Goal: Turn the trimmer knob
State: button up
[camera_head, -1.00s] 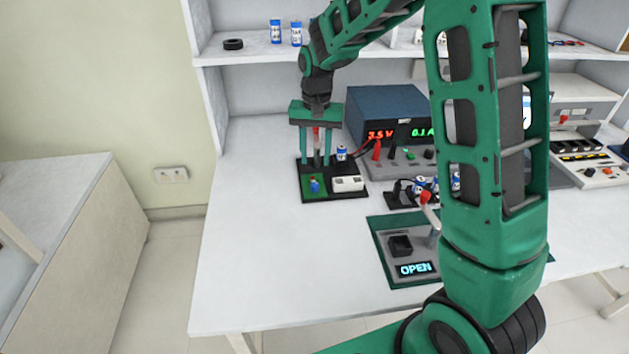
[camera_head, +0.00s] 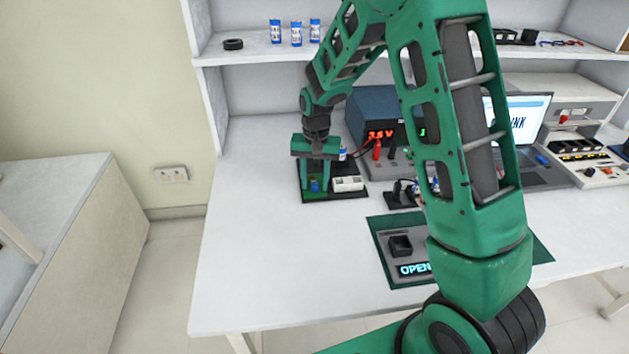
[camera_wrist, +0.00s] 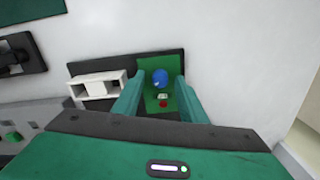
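The trimmer knob (camera_head: 314,185) is a small blue knob on a green circuit board, set in a black base at the left of the bench. The wrist view shows the knob (camera_wrist: 160,76) upper centre, with a small red part below it on the same board. My gripper (camera_head: 315,179) is over the board, pointing down. In the wrist view my gripper (camera_wrist: 160,86) is open, with one green finger on each side of the knob and a visible gap to it. I cannot tell how far the fingertips are above the board.
A white block (camera_head: 347,184) sits beside the green board on the black base. Behind it stands a power supply (camera_head: 368,112) with red digits and leads. A green mat (camera_head: 376,224) holds a device reading OPEN. The bench front left is clear.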

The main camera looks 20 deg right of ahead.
aim_at(315, 183)
grip_shut()
jog(key=shift+n, duration=1.2)
jog(key=shift+o, duration=0.6)
grip_release()
jog(key=shift+r, duration=0.15)
notch_tip(315, 183, up, 10)
jog(key=shift+r, duration=0.25)
